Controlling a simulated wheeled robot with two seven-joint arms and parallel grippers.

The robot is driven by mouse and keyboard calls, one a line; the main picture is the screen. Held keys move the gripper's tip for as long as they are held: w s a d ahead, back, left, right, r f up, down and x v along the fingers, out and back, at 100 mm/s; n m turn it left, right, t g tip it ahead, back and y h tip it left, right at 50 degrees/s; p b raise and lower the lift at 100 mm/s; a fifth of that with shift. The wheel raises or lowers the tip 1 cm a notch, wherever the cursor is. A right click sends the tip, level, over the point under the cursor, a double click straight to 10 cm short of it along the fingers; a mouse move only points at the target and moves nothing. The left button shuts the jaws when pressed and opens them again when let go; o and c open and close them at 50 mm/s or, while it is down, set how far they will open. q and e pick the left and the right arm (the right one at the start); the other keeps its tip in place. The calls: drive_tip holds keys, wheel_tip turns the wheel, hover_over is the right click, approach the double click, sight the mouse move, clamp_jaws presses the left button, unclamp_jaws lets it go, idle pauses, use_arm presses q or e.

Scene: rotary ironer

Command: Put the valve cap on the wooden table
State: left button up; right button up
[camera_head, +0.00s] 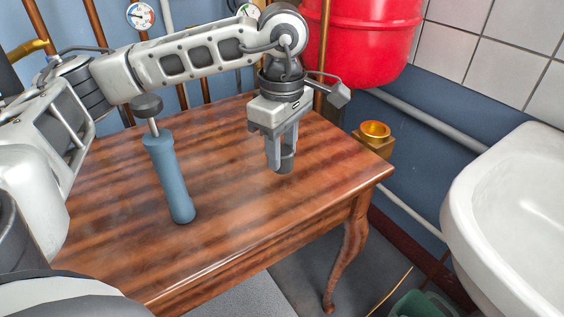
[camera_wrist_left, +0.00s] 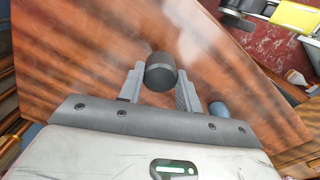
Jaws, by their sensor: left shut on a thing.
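The valve cap (camera_wrist_left: 160,70) is a dark grey cylinder between the fingers of my left gripper (camera_wrist_left: 160,86) in the left wrist view. In the head view my left gripper (camera_head: 281,160) points down over the right part of the wooden table (camera_head: 240,205), shut on the grey cap (camera_head: 284,166). The cap is close to the tabletop; I cannot tell whether it touches. The fingers hide part of it. My right gripper is not in view.
A white sink (camera_head: 520,210) is at the right, a red tank (camera_head: 365,40) behind. The table's front middle is clear.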

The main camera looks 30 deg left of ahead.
sight(282, 163)
use_arm(q)
drive_tip(key=f, duration=0.3)
drive_tip(key=shift+w+a+f+b, duration=0.2)
drive_tip(key=shift+w+f+b, duration=0.05)
drive_tip(key=shift+b, duration=0.05)
drive_tip(key=shift+f, duration=0.2)
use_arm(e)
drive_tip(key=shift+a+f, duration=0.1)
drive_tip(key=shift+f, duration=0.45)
use_arm(q)
drive_tip(key=shift+f, duration=0.1)
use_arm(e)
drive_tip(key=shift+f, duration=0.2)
use_arm(q)
drive_tip(key=o, duration=1)
drive_tip(key=shift+c, duration=0.2)
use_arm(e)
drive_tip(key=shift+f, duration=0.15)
